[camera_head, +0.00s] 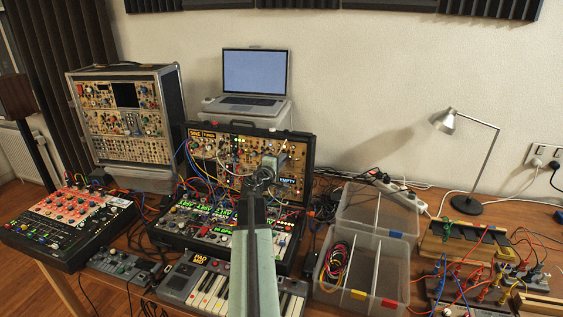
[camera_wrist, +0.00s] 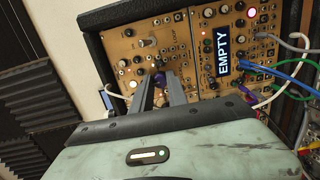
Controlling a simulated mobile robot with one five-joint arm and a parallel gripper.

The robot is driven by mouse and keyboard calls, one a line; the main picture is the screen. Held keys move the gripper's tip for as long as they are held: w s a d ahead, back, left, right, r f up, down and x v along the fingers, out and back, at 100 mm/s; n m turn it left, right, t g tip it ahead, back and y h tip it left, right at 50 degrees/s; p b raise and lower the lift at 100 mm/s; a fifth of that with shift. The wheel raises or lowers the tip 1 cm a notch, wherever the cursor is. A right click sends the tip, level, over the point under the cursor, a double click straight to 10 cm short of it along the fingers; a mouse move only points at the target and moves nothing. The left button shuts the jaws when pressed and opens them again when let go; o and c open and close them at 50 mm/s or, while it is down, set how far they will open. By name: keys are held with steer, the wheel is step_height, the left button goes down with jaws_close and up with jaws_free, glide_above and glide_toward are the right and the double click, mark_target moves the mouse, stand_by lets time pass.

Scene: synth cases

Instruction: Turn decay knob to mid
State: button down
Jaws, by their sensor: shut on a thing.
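The gold synth panel (camera_head: 232,170) stands upright in the open black case. In the wrist view the gold panel (camera_wrist: 128,52) is tilted and close, with several knobs and jacks.
Patch cables (camera_wrist: 283,75) cross the panel's right side near a lit "EMPTY" display (camera_wrist: 222,55). A keyboard (camera_head: 205,287) lies in front of the case. A laptop (camera_head: 254,75) stands behind. Clear plastic bins (camera_head: 375,214) and a desk lamp (camera_head: 446,121) are to the right.

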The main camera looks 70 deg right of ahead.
steer(key=c, duration=1.3)
jaws_free()
steer(key=a, duration=0.7)
steer(key=shift+w+a+r+p, duration=0.2)
steer(key=shift+a+r+p, duration=0.2)
